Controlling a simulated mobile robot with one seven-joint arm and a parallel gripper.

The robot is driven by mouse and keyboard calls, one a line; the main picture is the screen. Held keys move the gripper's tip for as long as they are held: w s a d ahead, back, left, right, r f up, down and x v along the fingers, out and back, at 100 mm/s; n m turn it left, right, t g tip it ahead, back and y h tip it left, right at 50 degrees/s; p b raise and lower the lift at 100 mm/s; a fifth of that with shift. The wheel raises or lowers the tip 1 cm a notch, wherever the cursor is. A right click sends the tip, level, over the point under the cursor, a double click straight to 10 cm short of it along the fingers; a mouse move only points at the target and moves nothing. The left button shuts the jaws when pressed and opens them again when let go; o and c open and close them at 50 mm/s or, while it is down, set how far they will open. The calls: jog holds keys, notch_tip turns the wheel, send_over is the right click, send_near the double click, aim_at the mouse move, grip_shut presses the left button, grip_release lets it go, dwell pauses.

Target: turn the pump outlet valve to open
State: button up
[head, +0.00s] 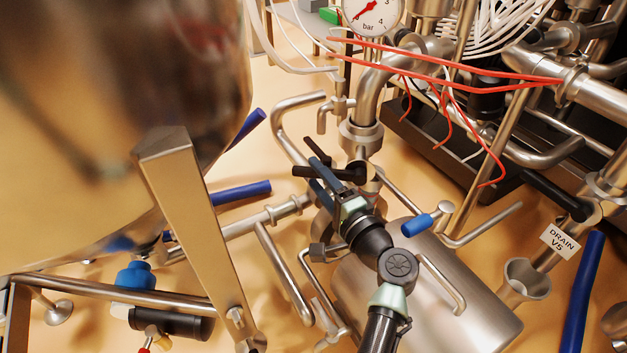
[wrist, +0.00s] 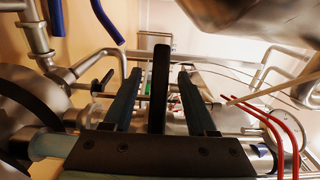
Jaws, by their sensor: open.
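The valve at the pump outlet has a black lever handle (head: 302,171) below the vertical steel pipe, near the middle of the head view. In the wrist view the black handle (wrist: 160,88) stands upright between the fingers. My gripper (head: 317,173) is open around this handle, one finger on each side. In the wrist view, gaps show between the handle and both fingers of my gripper (wrist: 159,74), so it is not clamped. The valve body is partly hidden behind my gripper and wrist.
A steel cylinder (head: 440,300) and a blue-tipped lever (head: 418,225) lie close to the right of my arm. A large steel vessel (head: 110,90) fills the left. Red cables (head: 450,70) hang at upper right. The DRAIN V5 tag (head: 560,241) is at right.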

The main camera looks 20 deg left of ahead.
jog(key=shift+b+x, duration=0.3)
jog(key=shift+x, duration=0.85)
grip_shut()
dwell(0.6)
